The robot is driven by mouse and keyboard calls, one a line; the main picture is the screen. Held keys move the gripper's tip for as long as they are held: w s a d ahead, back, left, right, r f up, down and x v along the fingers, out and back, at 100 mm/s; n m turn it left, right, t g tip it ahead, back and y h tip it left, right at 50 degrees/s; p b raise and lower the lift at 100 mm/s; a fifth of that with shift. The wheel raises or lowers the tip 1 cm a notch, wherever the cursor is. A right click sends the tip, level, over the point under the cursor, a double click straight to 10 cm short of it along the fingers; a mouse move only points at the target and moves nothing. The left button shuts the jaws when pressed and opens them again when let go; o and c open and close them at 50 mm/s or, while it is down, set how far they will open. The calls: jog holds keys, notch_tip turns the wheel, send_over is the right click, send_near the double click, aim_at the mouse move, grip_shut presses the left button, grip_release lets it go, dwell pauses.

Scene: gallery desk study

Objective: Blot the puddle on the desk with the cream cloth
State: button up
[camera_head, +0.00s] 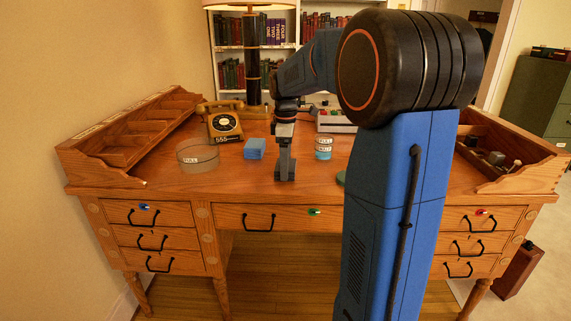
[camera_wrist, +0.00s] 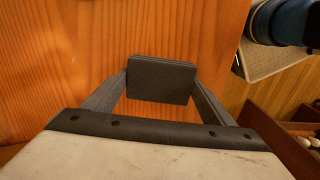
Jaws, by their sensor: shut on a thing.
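My gripper (camera_head: 285,168) is over the middle of the desk (camera_head: 225,180), pointing down, its tip at or just above the wood. I cannot make out a cream cloth or a puddle in either view. My arm hides part of the desk's right half. A folded blue stack (camera_head: 255,148) lies just left of my gripper.
A clear round dish (camera_head: 198,155) and a telephone (camera_head: 224,122) are to the left, with a lamp (camera_head: 252,75) behind. A labelled jar (camera_head: 323,148) stands close on the right. A green disc (camera_head: 341,179) is partly behind my arm. Wooden racks (camera_head: 125,152) edge the desk. The front middle is clear.

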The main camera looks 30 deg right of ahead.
jog(key=shift+d, duration=0.1)
jog(key=shift+s+d, duration=0.3)
jog(key=shift+d, duration=0.1)
jog(key=shift+w, duration=0.15)
jog(key=shift+w+a, duration=0.15)
jog(key=shift+w, duration=0.55)
jog(key=shift+a, duration=0.15)
jog(key=shift+s+a, duration=0.2)
jog(key=shift+a, duration=0.5)
jog(key=shift+s, duration=0.2)
